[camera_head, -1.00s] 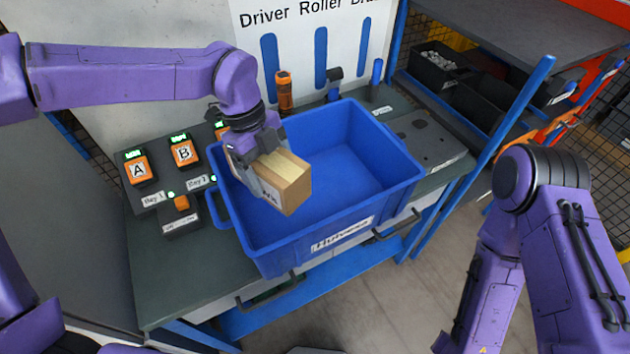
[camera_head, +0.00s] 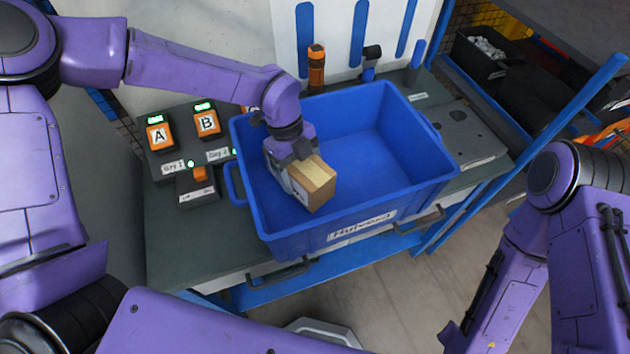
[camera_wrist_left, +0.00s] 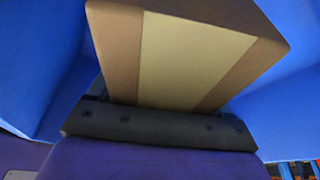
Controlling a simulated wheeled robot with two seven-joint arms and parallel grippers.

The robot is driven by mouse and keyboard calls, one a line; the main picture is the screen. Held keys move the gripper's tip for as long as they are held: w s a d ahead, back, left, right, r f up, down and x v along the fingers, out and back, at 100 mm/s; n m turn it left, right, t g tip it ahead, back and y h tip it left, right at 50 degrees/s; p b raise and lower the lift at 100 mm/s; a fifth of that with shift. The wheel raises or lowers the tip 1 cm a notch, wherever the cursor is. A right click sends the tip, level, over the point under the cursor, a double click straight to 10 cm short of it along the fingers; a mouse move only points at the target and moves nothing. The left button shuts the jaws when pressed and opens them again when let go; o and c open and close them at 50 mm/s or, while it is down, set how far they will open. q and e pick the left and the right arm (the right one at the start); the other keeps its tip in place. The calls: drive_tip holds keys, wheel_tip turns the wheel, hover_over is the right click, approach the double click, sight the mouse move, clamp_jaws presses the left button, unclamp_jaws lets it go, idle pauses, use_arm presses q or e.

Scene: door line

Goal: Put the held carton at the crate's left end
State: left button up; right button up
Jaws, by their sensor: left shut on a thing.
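The blue crate (camera_head: 408,192) stands on the dark green workbench, with a white label on its front wall. My left gripper (camera_head: 296,172) is shut on a brown carton (camera_head: 316,184) with a pale tape strip. It holds the carton inside the crate's walls, in the left half of the crate. I cannot tell whether the carton touches the floor. In the left wrist view the carton (camera_wrist_left: 190,55) fills the middle, with blue crate walls on both sides; one gripper finger (camera_wrist_left: 155,125) lies across its near edge. My right arm shows at the right, but its gripper is not in view.
The crate's right half is empty. A blue rack post (camera_head: 530,150) rises at the right.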

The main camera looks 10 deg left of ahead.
use_arm(q)
drive_tip(key=f+p, duration=0.1)
drive_tip(key=f, duration=0.4)
drive_tip(key=shift+s, duration=0.2)
drive_tip(key=shift+w+f, duration=0.15)
drive_tip(key=shift+f, duration=0.25)
drive_tip(key=o, duration=1.2)
drive_tip(key=shift+r, duration=0.3)
drive_tip(key=b+v, duration=0.3)
drive_tip(key=v, duration=0.7)
drive_tip(key=shift+a+r, duration=0.3)
drive_tip(key=shift+r, duration=0.5)
drive_tip(key=shift+w, duration=0.1)
